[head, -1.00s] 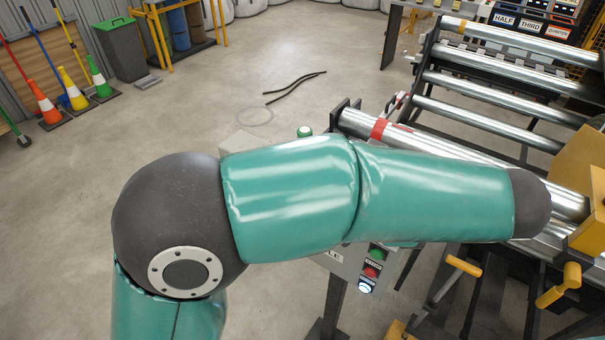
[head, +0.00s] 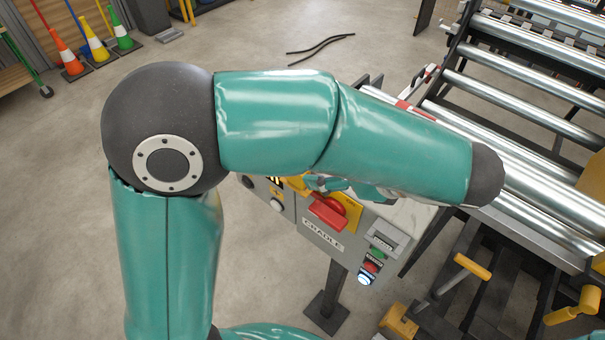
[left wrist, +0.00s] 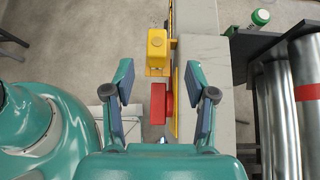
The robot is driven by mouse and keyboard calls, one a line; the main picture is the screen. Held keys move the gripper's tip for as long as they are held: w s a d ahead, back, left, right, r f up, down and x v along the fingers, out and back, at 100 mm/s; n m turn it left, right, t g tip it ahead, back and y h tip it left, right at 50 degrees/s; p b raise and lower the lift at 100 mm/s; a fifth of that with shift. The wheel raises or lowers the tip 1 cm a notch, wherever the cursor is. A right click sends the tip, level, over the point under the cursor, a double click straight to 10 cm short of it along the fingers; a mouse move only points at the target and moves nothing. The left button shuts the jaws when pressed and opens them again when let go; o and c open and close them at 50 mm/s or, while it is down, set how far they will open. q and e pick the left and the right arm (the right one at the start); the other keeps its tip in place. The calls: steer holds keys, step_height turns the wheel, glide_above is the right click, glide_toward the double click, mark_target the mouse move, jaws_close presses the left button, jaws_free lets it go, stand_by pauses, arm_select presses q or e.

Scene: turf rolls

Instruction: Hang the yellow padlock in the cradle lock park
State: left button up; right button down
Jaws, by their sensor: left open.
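A yellow block that looks like the padlock (left wrist: 157,42) shows in the left wrist view, at a yellow bracket (left wrist: 155,71) beside the grey cradle box. Whether it hangs there or rests on the bracket I cannot tell. Nearer me is the red switch handle (left wrist: 158,103) on its yellow plate; the handle also shows in the head view (head: 328,212). My left gripper (left wrist: 160,70) is open and empty, its fingers on either side of the line through handle and yellow block, the block beyond the fingertips. In the head view my left arm mostly hides this gripper. My right gripper is not in view.
The cradle box (head: 310,238) stands on a post, with green, red and white-lit buttons (head: 371,267) at its right end. Metal rollers (head: 520,115) lie to the right. Cones (head: 95,42) are far left; open floor lies between.

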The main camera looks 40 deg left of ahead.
mark_target(297, 181)
arm_select(q)
steer(key=x, duration=0.2)
steer(key=p+x, duration=0.1)
steer(key=x, duration=0.4)
steer(key=shift+s+a+p, duration=0.2)
steer(key=shift+s+p, duration=0.1)
steer(key=shift+p, duration=0.05)
steer(key=shift+w+a+f, duration=0.1)
steer(key=shift+a+f, duration=0.1)
steer(key=shift+f, duration=0.15)
steer(key=shift+c, duration=0.3)
jaws_close()
